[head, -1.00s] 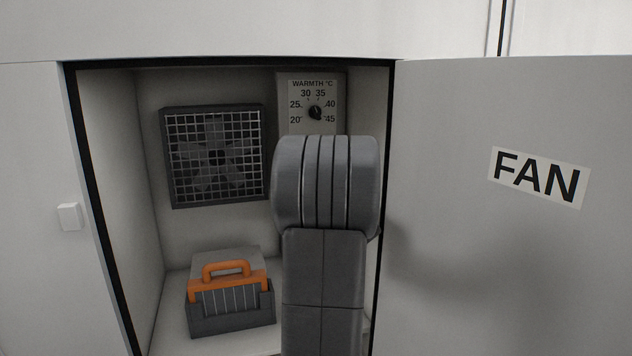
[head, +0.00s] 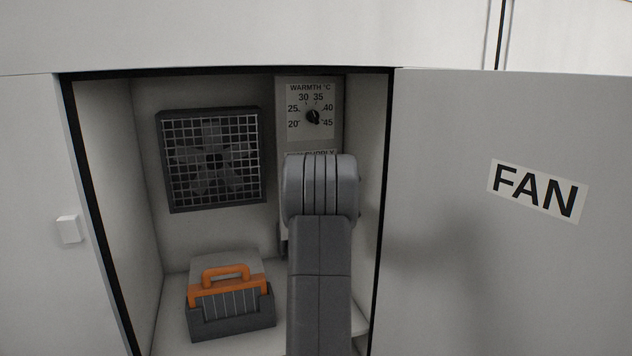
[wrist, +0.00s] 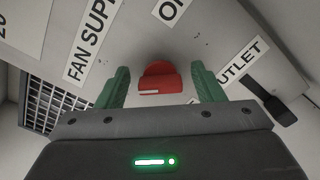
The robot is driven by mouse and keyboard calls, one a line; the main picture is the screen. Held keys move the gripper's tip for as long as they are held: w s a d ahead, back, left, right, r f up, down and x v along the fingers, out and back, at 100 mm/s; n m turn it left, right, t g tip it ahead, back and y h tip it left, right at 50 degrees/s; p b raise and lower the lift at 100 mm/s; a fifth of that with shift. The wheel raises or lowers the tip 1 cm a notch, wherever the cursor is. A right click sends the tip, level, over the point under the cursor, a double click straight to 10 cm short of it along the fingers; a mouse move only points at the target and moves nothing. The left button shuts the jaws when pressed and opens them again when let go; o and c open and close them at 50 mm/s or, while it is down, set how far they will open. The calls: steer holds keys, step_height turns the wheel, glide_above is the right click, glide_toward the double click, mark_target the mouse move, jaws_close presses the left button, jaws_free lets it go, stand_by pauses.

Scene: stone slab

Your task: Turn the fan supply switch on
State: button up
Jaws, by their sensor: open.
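The fan supply switch is a red knob (wrist: 160,78) on a pale panel, with a white mark along its lower edge in the wrist view. A "FAN SUPPLY" label (wrist: 90,42) is at its left and an "O…" label (wrist: 174,8) is above it, partly cut off. My gripper (wrist: 162,88) is open, its green fingers on either side of the knob; I cannot tell whether they touch it. In the head view my arm hides the switch and the gripper. The top of the supply label (head: 312,154) shows just above the arm.
The panel's warmth dial (head: 313,116) is above. A fan behind a grille (head: 214,158) is on the back wall at left, and a grey box with an orange handle (head: 230,300) stands below. The open FAN door (head: 450,250) is at right. A black lever (wrist: 272,102) sits near the OUTLET label.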

steer(key=shift+w+a, duration=0.1)
steer(key=shift+w, duration=0.1)
steer(key=c, duration=1)
